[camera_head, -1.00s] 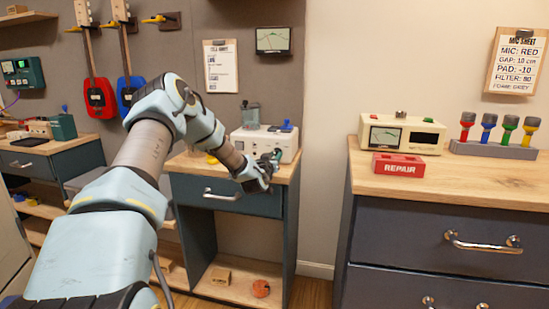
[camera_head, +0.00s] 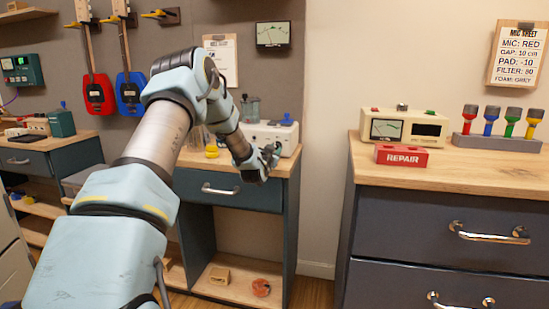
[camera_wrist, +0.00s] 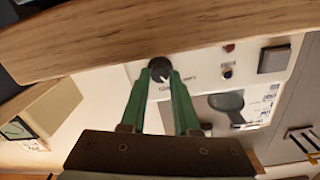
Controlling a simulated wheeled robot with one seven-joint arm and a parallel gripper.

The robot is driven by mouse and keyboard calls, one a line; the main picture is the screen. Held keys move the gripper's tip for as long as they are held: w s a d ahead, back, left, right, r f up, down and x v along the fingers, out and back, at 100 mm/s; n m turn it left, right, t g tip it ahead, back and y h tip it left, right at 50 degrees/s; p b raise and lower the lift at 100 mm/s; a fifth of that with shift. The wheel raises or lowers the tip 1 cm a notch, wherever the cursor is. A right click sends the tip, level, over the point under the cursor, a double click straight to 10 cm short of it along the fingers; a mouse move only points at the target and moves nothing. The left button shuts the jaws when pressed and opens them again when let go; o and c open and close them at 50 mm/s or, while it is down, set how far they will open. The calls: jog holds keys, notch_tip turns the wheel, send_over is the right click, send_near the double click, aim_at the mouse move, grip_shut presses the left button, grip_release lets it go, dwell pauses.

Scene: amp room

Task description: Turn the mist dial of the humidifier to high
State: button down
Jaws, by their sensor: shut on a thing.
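A white box-shaped device (camera_head: 285,135) stands on the wood top of the small blue-fronted desk, partly hidden by my arm. I take it for the humidifier. Its front shows in the wrist view with a round black dial (camera_wrist: 160,68) that has a light pointer mark. A short label beside the dial is too blurred to read surely. My gripper (camera_wrist: 162,78) has its green fingers closed around the dial, with the tips at its sides. In the head view my gripper (camera_head: 262,163) is at the device's front, above the desk's front edge.
The desk's wooden edge (camera_wrist: 150,35) runs close by the fingertips. Other front parts include a small round socket (camera_wrist: 226,72) and a dark square (camera_wrist: 273,59). To the right, a dresser carries a cream meter box (camera_head: 405,125) and a red REPAIR block (camera_head: 401,155).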

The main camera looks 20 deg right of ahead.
jog(key=m+b, duration=0.3)
jog(key=b, duration=0.1)
jog(key=m+b, duration=0.1)
jog(key=m, duration=0.1)
jog(key=shift+f+m+b, duration=0.25)
jog(key=shift+m+b, duration=0.05)
jog(key=shift+b, duration=0.1)
jog(key=m+b, duration=0.9)
jog(key=shift+m, duration=0.3)
jog(key=shift+r+m+b, duration=0.2)
jog(key=shift+m+b, duration=1.6)
jog(key=shift+b, duration=0.05)
jog(key=c, duration=0.6)
grip_release()
jog(key=shift+r, duration=0.1)
jog(key=shift+c, duration=0.2)
jog(key=v, duration=1)
jog(key=shift+s, duration=0.45)
